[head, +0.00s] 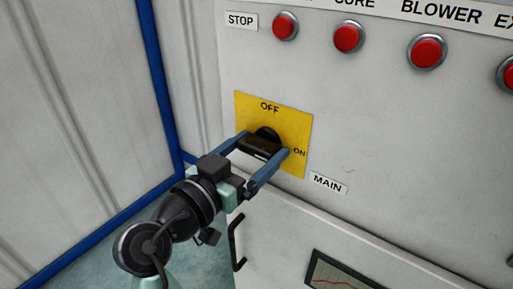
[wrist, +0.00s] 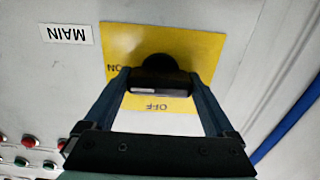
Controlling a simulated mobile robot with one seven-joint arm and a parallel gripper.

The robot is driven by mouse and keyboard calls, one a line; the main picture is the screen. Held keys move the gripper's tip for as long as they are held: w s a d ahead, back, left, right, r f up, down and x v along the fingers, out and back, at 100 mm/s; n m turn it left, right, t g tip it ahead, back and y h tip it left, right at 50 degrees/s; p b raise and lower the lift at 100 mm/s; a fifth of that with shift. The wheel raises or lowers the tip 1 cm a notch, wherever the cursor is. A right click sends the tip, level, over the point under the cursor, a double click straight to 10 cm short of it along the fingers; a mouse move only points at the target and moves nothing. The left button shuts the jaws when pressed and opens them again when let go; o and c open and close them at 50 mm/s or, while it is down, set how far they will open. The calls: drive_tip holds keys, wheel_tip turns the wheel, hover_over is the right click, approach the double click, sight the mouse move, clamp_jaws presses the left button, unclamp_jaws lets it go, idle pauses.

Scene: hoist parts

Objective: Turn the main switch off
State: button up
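The main switch (head: 262,146) is a black rotary handle on a yellow plate (head: 298,128), marked OFF at the top and ON at the right. Its bar lies roughly crosswise, toward the ON side, in the head view. It also shows in the wrist view (wrist: 158,82), where the plate's labels appear upside down. My gripper (head: 267,144) reaches it from the front, one finger at each end of the bar. In the wrist view the bar fills the space between the fingertips (wrist: 160,86), with no clear gap. The fingers hide the bar's ends.
A MAIN label (head: 328,183) is right of the plate. Red buttons, one a STOP button (head: 285,26), line the panel above. A black door handle (head: 236,243) and a chart window (head: 340,272) are below. A blue-edged wall (head: 160,85) stands left.

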drive_tip(key=shift+c, duration=1)
drive_tip(key=shift+n, duration=0.3)
drive_tip(key=n+p, duration=0.3)
drive_tip(key=shift+r+n, duration=0.1)
drive_tip(key=shift+n, duration=0.3)
drive_tip(key=n+p, duration=0.3)
drive_tip(key=n, duration=0.1)
drive_tip(key=shift+n+p, duration=0.3)
drive_tip(key=shift+p, duration=0.1)
drive_tip(key=n+p, duration=0.3)
drive_tip(key=n, duration=0.1)
drive_tip(key=shift+p, duration=0.3)
drive_tip(key=shift+n+p, duration=1.75)
drive_tip(key=shift+n, duration=0.65)
drive_tip(key=shift+f, duration=0.2)
